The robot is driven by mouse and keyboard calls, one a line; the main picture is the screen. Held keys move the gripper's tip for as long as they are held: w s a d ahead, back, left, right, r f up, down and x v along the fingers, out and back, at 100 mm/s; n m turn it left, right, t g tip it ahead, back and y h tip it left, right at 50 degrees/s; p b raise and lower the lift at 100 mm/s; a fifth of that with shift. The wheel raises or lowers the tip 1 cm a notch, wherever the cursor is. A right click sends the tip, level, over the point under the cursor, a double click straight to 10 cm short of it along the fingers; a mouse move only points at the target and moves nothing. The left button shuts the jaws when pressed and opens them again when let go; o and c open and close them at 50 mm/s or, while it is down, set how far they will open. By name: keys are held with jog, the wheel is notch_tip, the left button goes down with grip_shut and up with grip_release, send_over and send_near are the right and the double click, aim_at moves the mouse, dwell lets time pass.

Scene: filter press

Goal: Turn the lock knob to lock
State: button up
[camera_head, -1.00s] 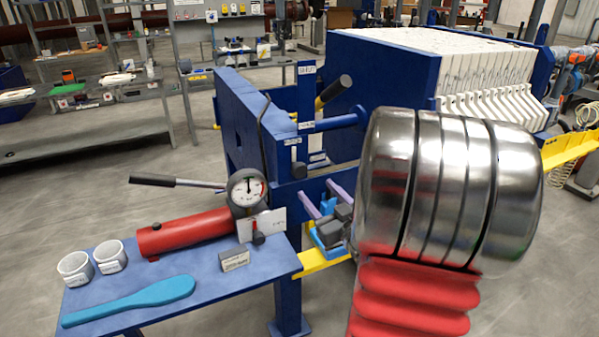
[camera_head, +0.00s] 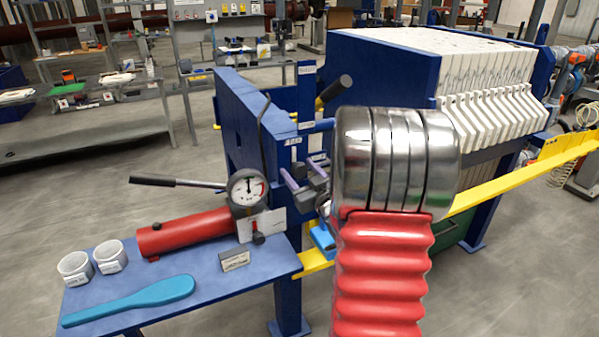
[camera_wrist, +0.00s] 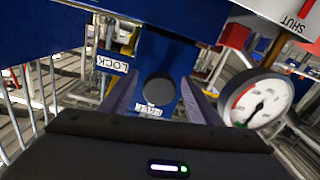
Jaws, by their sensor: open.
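The lock knob shows in the wrist view as a dark round knob (camera_wrist: 159,90) on a blue upright plate. A white LOCK label (camera_wrist: 112,64) is at its upper left and a FREE label (camera_wrist: 148,111) just below it, both upside down in this view. My gripper (camera_wrist: 159,78) is open, its two purple fingers on either side of the knob with visible gaps. In the head view my gripper (camera_head: 297,165) is at the blue press frame (camera_head: 243,115).
A blue bench (camera_head: 205,285) holds a red cylinder (camera_head: 185,232), a pressure gauge (camera_head: 247,189), two white cups, a small block and a blue paddle. The gauge (camera_wrist: 258,103) also stands close to the right finger in the wrist view. A yellow rail (camera_head: 530,172) runs behind my arm.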

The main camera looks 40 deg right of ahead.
jog(key=shift+c, duration=0.5)
jog(key=c, duration=1)
jog(key=shift+o, duration=0.2)
jog(key=shift+m, duration=0.5)
jog(key=m, duration=0.8)
jog(key=shift+a, duration=0.1)
jog(key=m, duration=0.4)
jog(key=shift+m, duration=2.6)
